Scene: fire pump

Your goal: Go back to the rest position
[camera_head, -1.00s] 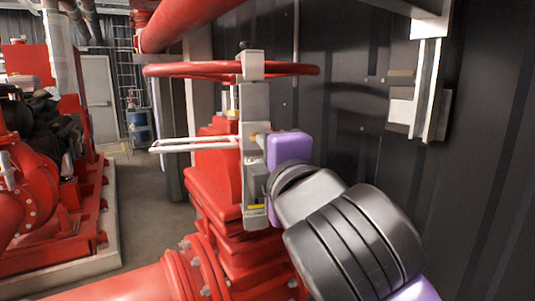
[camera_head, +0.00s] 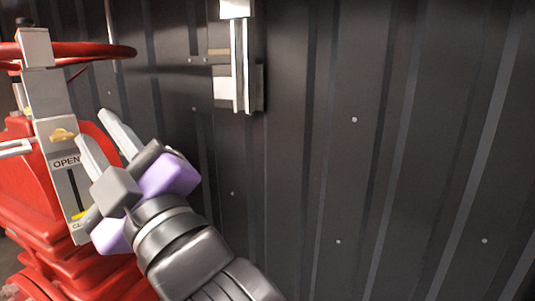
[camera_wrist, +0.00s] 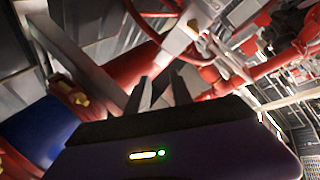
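My gripper (camera_head: 92,127) is at the left of the head view, in front of the dark wall and beside the red valve (camera_head: 30,195). Its two pale fingers are apart, with nothing between them, and point up and left. In the wrist view my gripper (camera_wrist: 160,76) also shows two separate fingers with a gap. The grey indicator plate (camera_head: 62,150) of the valve stands just left of the fingers and reads "OPEN". The red handwheel (camera_head: 95,50) is above, partly cut off by the left edge. I cannot tell how near the fingers are to the plate.
A dark ribbed metal wall (camera_head: 400,150) fills the middle and right of the head view. A pale metal bracket (camera_head: 240,65) is fixed to it at the top. Red pipework (camera_wrist: 270,50) and a blue object (camera_wrist: 40,130) show in the wrist view.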

